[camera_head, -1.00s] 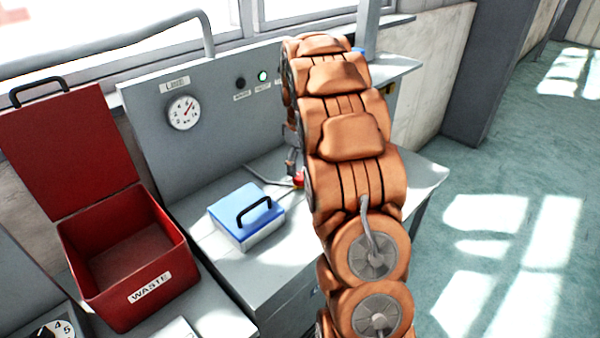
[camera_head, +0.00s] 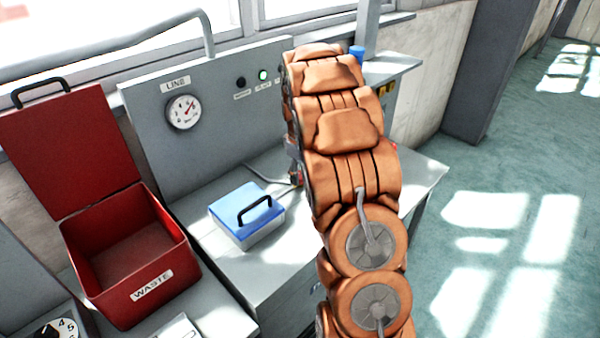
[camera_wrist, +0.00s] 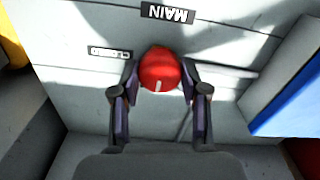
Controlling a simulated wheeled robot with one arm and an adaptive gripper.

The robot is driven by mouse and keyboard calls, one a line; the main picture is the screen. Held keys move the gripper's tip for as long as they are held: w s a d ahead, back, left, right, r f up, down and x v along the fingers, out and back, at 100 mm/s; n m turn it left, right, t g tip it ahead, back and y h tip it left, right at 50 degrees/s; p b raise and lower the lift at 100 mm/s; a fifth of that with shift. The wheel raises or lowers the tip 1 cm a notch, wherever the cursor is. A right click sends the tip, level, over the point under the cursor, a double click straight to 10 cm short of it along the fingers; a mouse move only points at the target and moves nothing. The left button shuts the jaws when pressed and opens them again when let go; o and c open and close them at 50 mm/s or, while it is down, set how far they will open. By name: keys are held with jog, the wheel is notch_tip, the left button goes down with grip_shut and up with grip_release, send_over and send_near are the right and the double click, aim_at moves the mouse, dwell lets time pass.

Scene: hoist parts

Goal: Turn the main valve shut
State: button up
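The main valve is a red round knob (camera_wrist: 160,69) with a white mark on its lower edge in the wrist view. It sits on a grey panel below an upside-down MAIN label (camera_wrist: 167,14). A CLOSED label (camera_wrist: 111,54), also upside down, lies left of the knob. My gripper (camera_wrist: 159,66) has one finger on each side of the knob, tips very near it. Whether they touch or grip it I cannot tell. In the head view my arm hides the gripper and the knob.
A blue-lidded box (camera_head: 246,215) stands on the grey bench, and a blue and white box (camera_wrist: 285,95) shows right in the wrist view. An open red WASTE bin (camera_head: 130,262) is at left. A LINE gauge (camera_head: 184,112) and a lit green lamp (camera_head: 263,75) are on the back panel.

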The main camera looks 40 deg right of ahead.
jog(key=c, duration=0.5)
jog(key=m+b, duration=0.2)
jog(key=m, duration=0.1)
jog(key=shift+f, duration=0.1)
jog(key=m+b, duration=0.2)
jog(key=m, duration=0.2)
jog(key=shift+m+b, duration=0.3)
jog(key=shift+b, duration=0.05)
jog(key=m+b, duration=0.2)
jog(key=m, duration=0.8)
jog(key=shift+b, duration=0.4)
jog(key=shift+m, duration=0.3)
